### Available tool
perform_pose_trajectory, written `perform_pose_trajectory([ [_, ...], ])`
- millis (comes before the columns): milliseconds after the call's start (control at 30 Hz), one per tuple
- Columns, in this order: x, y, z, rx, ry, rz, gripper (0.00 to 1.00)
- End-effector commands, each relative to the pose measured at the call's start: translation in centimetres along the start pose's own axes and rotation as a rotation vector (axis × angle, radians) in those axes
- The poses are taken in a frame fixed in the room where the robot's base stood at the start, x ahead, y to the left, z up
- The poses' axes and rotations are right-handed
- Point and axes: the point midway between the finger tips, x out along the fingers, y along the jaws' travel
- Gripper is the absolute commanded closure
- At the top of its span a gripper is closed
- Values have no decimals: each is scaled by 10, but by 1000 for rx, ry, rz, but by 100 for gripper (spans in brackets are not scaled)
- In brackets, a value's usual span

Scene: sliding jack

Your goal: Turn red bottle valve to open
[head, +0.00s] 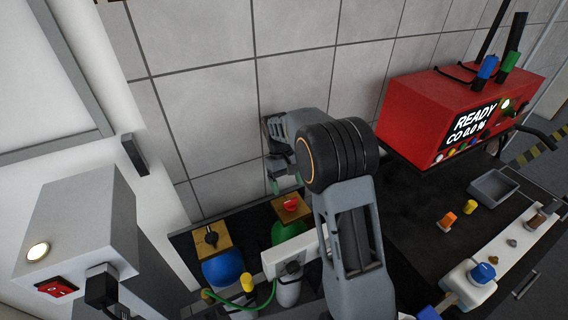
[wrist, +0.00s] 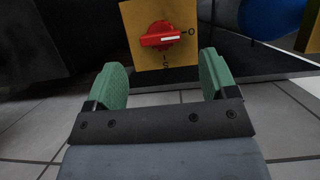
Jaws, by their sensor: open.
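The red bottle valve is a red knob (wrist: 161,35) with a white mark on a yellow plate (wrist: 131,18). In the wrist view its white mark points right, towards the "O" label, and another label sits below the knob. In the head view the red knob (head: 291,205) sits on a yellow block above a green bottle (head: 287,232). My gripper (wrist: 164,78) is open and empty, its two green fingers apart, with the knob ahead of the gap and not touched. In the head view the gripper (head: 276,184) is just above and left of the knob, partly hidden by my arm.
A white bottle (head: 289,290) and a green hose (head: 262,303) are in front. The tiled wall (head: 215,120) is close behind. A red analyser (head: 440,112) reading "READY" stands right.

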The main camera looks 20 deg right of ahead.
Motion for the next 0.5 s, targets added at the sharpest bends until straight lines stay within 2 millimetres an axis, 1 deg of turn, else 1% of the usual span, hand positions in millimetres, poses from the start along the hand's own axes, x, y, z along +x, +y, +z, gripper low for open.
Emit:
perform_pose_trajectory([
  [33,-11,0,-1,0,5,1,21],
  [200,-43,0,-1,0,4,1,21],
  [333,-62,0,-1,-1,2,0,21],
  [500,-78,0,-1,-1,1,0,21],
])
